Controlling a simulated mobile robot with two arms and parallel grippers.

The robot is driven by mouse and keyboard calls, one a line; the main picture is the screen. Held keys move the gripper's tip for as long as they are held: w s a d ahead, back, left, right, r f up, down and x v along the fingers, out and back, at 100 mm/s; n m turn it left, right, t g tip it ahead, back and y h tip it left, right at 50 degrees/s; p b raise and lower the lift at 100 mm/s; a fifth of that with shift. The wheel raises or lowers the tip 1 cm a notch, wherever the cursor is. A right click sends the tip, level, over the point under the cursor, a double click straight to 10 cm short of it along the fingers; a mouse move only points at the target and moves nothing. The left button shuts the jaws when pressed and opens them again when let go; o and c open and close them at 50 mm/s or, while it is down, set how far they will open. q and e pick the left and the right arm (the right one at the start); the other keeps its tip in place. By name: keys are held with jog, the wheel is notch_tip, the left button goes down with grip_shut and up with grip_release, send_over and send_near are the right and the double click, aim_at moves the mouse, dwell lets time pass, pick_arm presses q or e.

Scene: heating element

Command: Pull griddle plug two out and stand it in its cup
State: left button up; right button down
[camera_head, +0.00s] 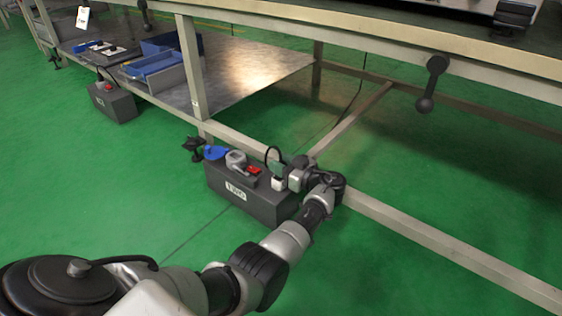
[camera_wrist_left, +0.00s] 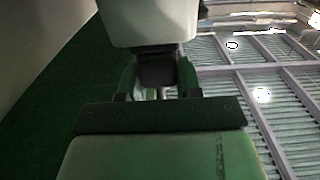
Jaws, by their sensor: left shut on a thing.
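My left arm reaches in from the lower left of the head view. Its gripper (camera_head: 284,180) is at the right end of a dark grey box (camera_head: 225,190) on the floor. A small white plug (camera_head: 278,184) shows at the gripper, with a black cable looping just above it. In the left wrist view the gripper (camera_wrist_left: 157,82) is shut on a dark part below a pale block (camera_wrist_left: 150,22), apparently the plug. I cannot tell whether it is in a socket. A grey ring-like part (camera_head: 236,159) and a red switch (camera_head: 253,170) are on the box top. My right gripper is out of view.
A long workbench (camera_head: 380,28) runs overhead, with a low frame rail (camera_head: 430,235) close behind the gripper. A blue object (camera_head: 214,152) is at the box's left end. A second dark box (camera_head: 112,103) and blue bins (camera_head: 160,72) are further left. The green floor in front is clear.

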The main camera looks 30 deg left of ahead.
pick_arm(q)
jog(key=shift+f, duration=0.7)
jog(key=o, duration=1)
jog(key=shift+d, duration=0.1)
jog(key=shift+d, duration=0.35)
jog(key=d+p, duration=0.2)
jog(key=d, duration=0.8)
jog(key=shift+s, duration=0.45)
